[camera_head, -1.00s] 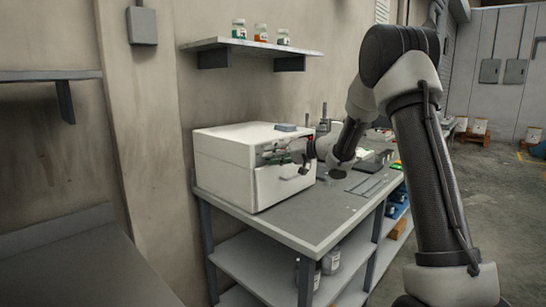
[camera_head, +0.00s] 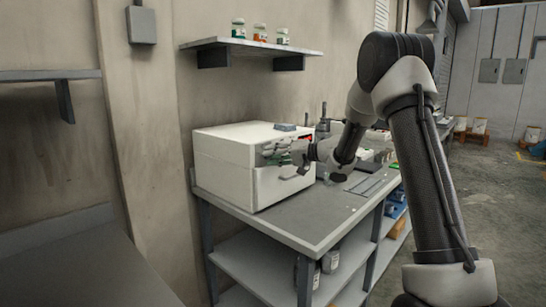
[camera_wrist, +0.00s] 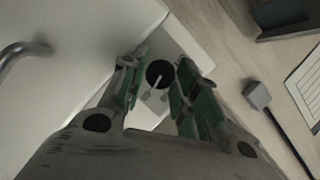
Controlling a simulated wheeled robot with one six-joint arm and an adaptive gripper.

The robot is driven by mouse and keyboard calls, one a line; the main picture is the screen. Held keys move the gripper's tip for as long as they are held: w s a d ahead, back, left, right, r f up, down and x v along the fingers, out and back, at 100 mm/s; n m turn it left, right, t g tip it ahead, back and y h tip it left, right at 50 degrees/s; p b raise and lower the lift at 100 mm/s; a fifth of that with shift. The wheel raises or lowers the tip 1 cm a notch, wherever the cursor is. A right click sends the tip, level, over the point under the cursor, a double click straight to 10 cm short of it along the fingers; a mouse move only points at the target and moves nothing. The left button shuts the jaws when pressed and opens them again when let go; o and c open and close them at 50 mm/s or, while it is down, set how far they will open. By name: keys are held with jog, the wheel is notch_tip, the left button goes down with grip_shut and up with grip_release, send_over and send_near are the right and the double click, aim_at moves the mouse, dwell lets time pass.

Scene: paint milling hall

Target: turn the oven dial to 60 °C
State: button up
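The oven (camera_head: 226,166) is a white box on the grey bench, and its front face also shows in the wrist view (camera_wrist: 70,60). My gripper (camera_wrist: 161,64) is open, with green-padded fingers on the left and right of the dial. Gaps show between the dial and both fingers, and I see no contact. In the head view, my gripper (camera_head: 279,155) is at the oven front and hides the dial. The temperature marks are not readable.
A curved metal handle (camera_wrist: 22,50) stands out from the oven front. The bench (camera_head: 300,222) has free room before the oven. A wall shelf (camera_head: 250,45) with small jars hangs above. Dark tools stand behind my wrist. A grey box with a rod (camera_wrist: 257,94) lies right of the dial.

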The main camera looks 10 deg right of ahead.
dwell(0.3)
jog(key=v, duration=1.2)
